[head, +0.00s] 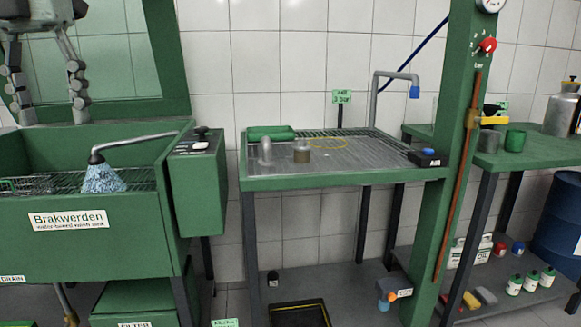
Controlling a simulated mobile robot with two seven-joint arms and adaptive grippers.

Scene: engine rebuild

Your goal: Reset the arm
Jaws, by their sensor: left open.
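My left gripper (53,110) is at the upper left of the head view. Its two grey jointed fingers hang down wide apart, with nothing between them. It shows in front of the raised green lid (168,55) and above the back of the green wash tank (60,225). Its fingertips look clear of the tank's grate, though the exact height is hard to tell. My right gripper is not in view.
A bent spout with a blue-white brush-like end (103,178) reaches over the tank. A control box (195,185) stands beside it. The green table (300,182) holds small metal parts and a green roll (270,132). A green post (455,150) stands right.

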